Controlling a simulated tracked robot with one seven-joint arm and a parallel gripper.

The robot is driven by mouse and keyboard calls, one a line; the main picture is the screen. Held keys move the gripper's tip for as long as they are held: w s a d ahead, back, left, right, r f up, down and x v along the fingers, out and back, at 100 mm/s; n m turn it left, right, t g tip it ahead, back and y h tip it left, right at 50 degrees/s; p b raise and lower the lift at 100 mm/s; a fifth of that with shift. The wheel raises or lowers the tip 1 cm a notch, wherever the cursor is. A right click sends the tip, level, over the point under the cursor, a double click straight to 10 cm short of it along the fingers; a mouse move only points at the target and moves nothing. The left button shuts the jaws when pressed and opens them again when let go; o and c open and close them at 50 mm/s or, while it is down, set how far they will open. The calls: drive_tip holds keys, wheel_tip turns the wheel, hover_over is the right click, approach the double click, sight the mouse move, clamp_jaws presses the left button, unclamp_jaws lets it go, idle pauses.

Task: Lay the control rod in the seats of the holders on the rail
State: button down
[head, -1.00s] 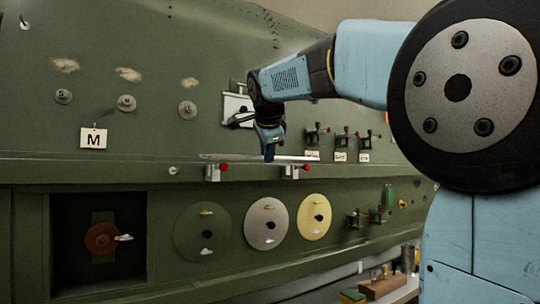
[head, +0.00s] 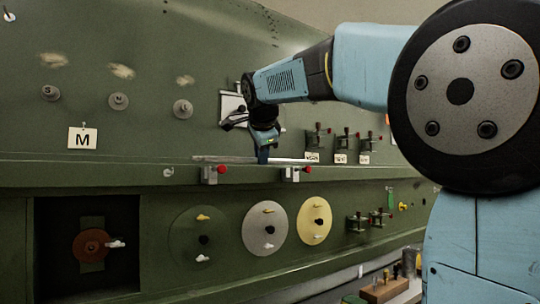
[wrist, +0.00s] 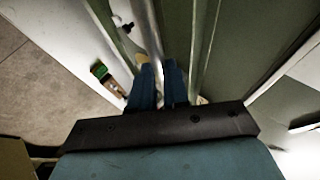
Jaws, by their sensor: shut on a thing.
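The control rod (head: 225,159) is a thin silver bar lying roughly level along the green rail (head: 120,172). My gripper (head: 263,156) is shut on it near its middle, from above. In the wrist view the rod (wrist: 152,38) runs away between my two blue fingers (wrist: 158,85). Two pale holders with red knobs, a left holder (head: 209,175) and a right holder (head: 290,175), stand on the rail below the rod. The rod passes over or at their tops. I cannot tell whether it touches their seats.
An M card (head: 82,139) hangs on the green panel to the left. Several clamps with red knobs (head: 340,148) stand right of the rod. Below the rail are round discs (head: 265,232) and a dark recess (head: 60,220). A wooden block (head: 384,290) lies at the lower right.

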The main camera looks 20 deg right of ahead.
drive_tip(key=shift+w+a+f, duration=0.2)
drive_tip(key=shift+w+f, duration=0.15)
drive_tip(key=shift+w, duration=0.45)
drive_tip(key=shift+w+a+f, duration=0.15)
drive_tip(key=shift+w+f, duration=0.2)
drive_tip(key=shift+w, duration=0.4)
drive_tip(key=shift+w+a+f, duration=0.2)
drive_tip(key=shift+w+f, duration=0.15)
drive_tip(key=shift+w, duration=0.45)
drive_tip(key=shift+f, duration=1.1)
drive_tip(key=c, duration=1)
unclamp_jaws()
drive_tip(key=shift+c, duration=0.2)
drive_tip(key=v, duration=1.3)
drive_tip(key=shift+s, duration=0.3)
drive_tip(key=s+d+f+n+g, duration=0.1)
drive_tip(key=s+d+f+n, duration=0.1)
drive_tip(key=s+f+n, duration=0.3)
drive_tip(key=s+d+f+n+g+y, duration=0.1)
drive_tip(key=s+d+f+n, duration=0.2)
drive_tip(key=s+f, duration=0.8)
drive_tip(key=s+d+f+n+g+y, duration=0.1)
drive_tip(key=s+f+n, duration=0.7)
drive_tip(key=f, duration=1.2)
drive_tip(key=shift+s+d+f+g, duration=0.4)
drive_tip(key=shift+d+g, duration=0.1)
drive_tip(key=shift+d, duration=0.3)
